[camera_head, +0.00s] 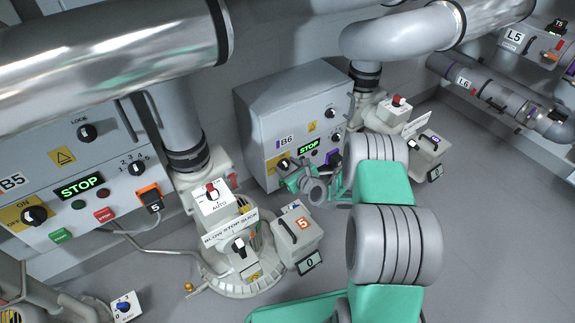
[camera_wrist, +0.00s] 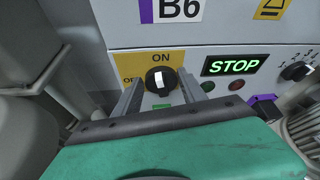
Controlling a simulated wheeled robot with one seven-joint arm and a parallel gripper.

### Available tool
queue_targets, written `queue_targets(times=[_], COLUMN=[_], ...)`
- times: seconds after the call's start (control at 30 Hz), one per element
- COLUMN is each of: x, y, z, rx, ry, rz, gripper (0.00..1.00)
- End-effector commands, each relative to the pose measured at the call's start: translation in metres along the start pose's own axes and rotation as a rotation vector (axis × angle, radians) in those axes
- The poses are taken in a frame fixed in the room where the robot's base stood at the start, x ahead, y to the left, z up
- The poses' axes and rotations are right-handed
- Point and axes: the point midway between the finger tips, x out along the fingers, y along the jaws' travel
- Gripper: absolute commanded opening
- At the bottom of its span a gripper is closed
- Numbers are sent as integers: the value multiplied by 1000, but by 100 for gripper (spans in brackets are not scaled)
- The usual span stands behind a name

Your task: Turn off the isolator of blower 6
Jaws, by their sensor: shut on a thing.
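The blower 6 cabinet (camera_head: 290,105) is a grey box labelled B6 (camera_wrist: 180,8). Its isolator is a black knob (camera_wrist: 160,80) with a white mark on a yellow plate (camera_wrist: 137,63). The white mark stands about upright, toward ON; the OFF label at left is partly hidden. My gripper (camera_wrist: 160,90) has a finger on each side of the knob and is shut on it. In the head view my gripper (camera_head: 288,177) is at the cabinet's lower left front and partly covers the knob. A green STOP display (camera_wrist: 230,66) is lit on the cabinet.
Blower 5's cabinet (camera_head: 75,150) stands at left with its own yellow isolator plate. A blower with a "5" box (camera_head: 298,235) stands on the floor between. Large pipes (camera_head: 110,55) cross above. A purple-bodied part (camera_wrist: 265,105) sticks out right of my gripper.

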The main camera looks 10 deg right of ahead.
Motion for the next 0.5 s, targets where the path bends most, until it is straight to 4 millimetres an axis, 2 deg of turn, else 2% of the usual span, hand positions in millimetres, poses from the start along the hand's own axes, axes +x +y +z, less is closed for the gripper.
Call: queue_targets(times=[0.5], x=[1], y=[13], z=[-3], rx=[-443], ry=[0], rz=[-180], gripper=[8])
